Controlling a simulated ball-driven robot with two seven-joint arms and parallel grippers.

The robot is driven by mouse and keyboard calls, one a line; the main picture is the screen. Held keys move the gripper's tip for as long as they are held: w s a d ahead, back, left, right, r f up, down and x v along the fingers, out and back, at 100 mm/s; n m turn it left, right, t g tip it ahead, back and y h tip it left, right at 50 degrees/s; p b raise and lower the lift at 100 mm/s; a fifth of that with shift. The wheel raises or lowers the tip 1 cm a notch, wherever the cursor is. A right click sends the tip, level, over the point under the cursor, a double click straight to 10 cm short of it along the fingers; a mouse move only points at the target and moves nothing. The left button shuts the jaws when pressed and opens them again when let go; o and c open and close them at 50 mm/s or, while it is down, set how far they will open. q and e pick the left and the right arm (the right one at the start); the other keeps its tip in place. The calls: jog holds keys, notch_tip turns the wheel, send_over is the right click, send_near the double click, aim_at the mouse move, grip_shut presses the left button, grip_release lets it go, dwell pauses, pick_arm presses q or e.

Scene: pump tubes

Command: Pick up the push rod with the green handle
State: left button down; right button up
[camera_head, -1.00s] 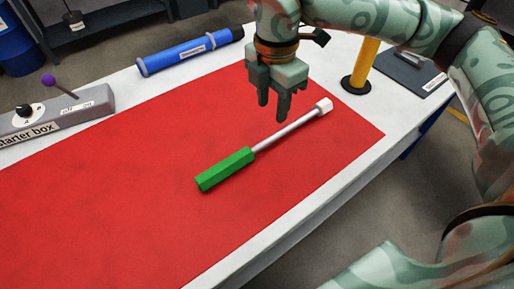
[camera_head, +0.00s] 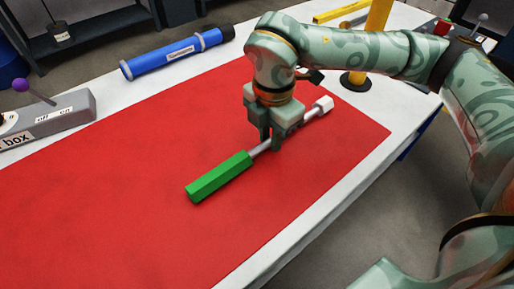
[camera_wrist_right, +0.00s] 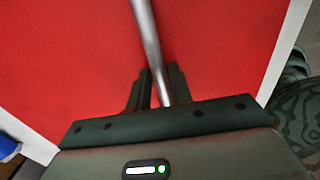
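The push rod lies at a slant on the red mat (camera_head: 110,190). Its green handle (camera_head: 220,177) points to the lower left, and its thin metal shaft (camera_head: 308,114) ends in a white tip (camera_head: 323,104) at the upper right. My right gripper (camera_head: 270,143) is down over the shaft, between handle and tip, and hides part of it. In the right wrist view the shaft (camera_wrist_right: 146,30) runs between the two fingers (camera_wrist_right: 159,78). The fingers look open, with a small gap beside the shaft. My left gripper is out of view.
A blue tube (camera_head: 175,55) lies behind the mat on the white table (camera_head: 100,75). A starter box (camera_head: 60,118) stands at the left, and a yellow post (camera_head: 375,45) on a black base stands at the back right. The mat left of the handle is clear.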

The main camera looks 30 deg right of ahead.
grip_shut()
jog(key=shift+r, duration=0.1)
